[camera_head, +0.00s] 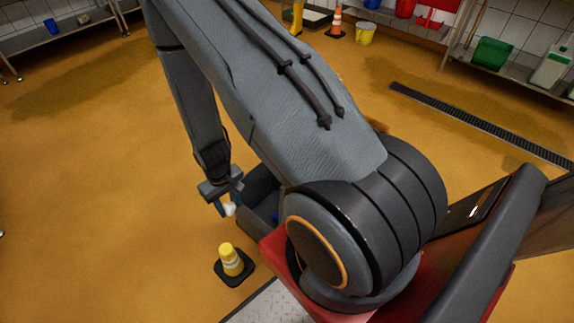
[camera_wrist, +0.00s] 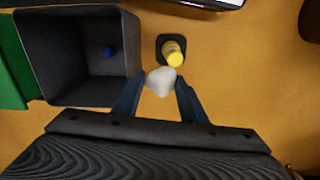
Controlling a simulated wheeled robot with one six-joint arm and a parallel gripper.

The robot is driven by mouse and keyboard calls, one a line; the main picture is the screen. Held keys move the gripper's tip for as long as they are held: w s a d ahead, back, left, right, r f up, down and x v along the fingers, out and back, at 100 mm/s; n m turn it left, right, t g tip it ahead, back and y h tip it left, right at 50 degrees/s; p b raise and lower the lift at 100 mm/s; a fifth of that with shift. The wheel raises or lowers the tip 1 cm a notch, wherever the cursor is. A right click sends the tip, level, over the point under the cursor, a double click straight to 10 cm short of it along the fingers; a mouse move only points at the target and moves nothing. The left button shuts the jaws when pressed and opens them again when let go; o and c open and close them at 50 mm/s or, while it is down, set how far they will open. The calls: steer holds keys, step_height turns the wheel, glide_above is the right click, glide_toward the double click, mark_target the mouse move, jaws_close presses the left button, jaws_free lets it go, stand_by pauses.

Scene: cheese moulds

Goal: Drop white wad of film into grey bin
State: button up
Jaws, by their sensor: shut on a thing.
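My gripper (camera_head: 228,209) is shut on the white wad of film (camera_head: 230,209). In the wrist view the wad (camera_wrist: 160,80) sits between the two fingertips (camera_wrist: 159,87). The grey bin (camera_head: 259,202) stands on the floor just right of my gripper in the head view, partly hidden by my arm. In the wrist view the open bin (camera_wrist: 128,50) is left of the wad, and a small blue thing (camera_wrist: 109,52) lies inside it. The wad is beside the bin opening in that view, not over it. Its height above the floor is hard to tell.
A yellow cone (camera_head: 231,260) on a black base stands on the floor near my gripper; it also shows in the wrist view (camera_wrist: 173,53). A green thing (camera_wrist: 14,65) adjoins the bin's left side. A drain grate (camera_head: 480,122) crosses the floor. Open floor lies at left.

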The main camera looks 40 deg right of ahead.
steer(key=w+d+f+b, duration=0.2)
steer(key=d+f+b, duration=0.1)
steer(key=d+b, duration=0.4)
steer(key=w+d+f+b, duration=0.2)
steer(key=d+f+b, duration=0.15)
steer(key=d, duration=0.65)
steer(key=w+d+f+b, duration=0.3)
steer(key=d+b, duration=0.3)
steer(key=d, duration=0.2)
steer(key=shift+n, duration=0.5)
steer(key=f+b, duration=0.5)
steer(key=shift+s+d+f+b, duration=0.15)
steer(key=shift+s+f+b, duration=0.1)
steer(key=shift+f+b, duration=0.05)
steer(key=o, duration=1.1)
steer(key=shift+r, duration=0.1)
step_height(320, 180, up, 8)
steer(key=shift+f+p, duration=0.15)
steer(key=shift+p, duration=0.85)
